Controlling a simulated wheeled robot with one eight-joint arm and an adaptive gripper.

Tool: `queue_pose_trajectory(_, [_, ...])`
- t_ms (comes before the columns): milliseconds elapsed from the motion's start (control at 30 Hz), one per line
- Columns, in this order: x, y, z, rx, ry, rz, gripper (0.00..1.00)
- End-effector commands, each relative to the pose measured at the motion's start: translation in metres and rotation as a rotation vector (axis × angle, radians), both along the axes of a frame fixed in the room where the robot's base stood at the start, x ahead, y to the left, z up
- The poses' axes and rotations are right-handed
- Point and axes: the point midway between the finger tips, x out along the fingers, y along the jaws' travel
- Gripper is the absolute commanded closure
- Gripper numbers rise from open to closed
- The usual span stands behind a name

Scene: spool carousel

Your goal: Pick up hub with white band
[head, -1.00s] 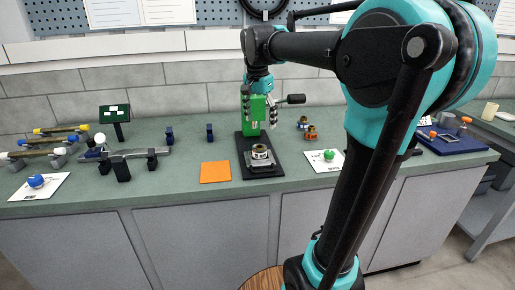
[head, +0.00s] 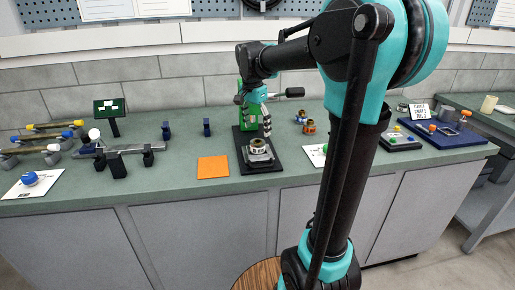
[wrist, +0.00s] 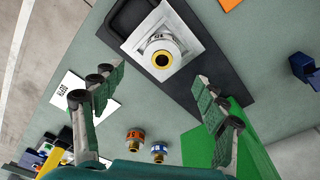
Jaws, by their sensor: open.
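The hub with the white band (wrist: 160,48) has a gold ring on its end and sits on a pale square plate (wrist: 136,42) on the black press base (wrist: 205,72). In the head view the hub (head: 257,147) stands in front of the green press (head: 241,98). My gripper (wrist: 160,82) is open and empty. Its fingers are spread wide, with the hub apart from them and beyond the tips. In the head view my gripper (head: 255,123) hangs above and behind the hub, partly hiding the press.
An orange-banded hub (wrist: 135,137) and a blue-banded hub (wrist: 158,150) stand on the bench beside the press. The press's dark lever (head: 294,92) sticks out to the right. An orange mat (head: 212,168) lies left of the base, with clear bench around it.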

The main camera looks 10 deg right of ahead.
Motion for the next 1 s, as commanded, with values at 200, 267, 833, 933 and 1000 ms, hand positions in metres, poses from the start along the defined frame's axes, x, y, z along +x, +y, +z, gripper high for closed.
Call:
queue_pose_trajectory(200, [0.002,-0.001,-0.015,0.000,0.000,0.000,0.27])
queue_pose_trajectory(267, [0.003,-0.001,-0.024,0.000,0.000,0.000,0.27])
queue_pose_trajectory(833, [0.006,-0.003,-0.056,0.000,0.000,0.000,0.32])
queue_pose_trajectory(933, [0.006,-0.003,-0.056,0.000,0.000,0.000,0.44])
queue_pose_trajectory(1000, [0.006,-0.003,-0.056,0.000,0.000,0.000,0.53])
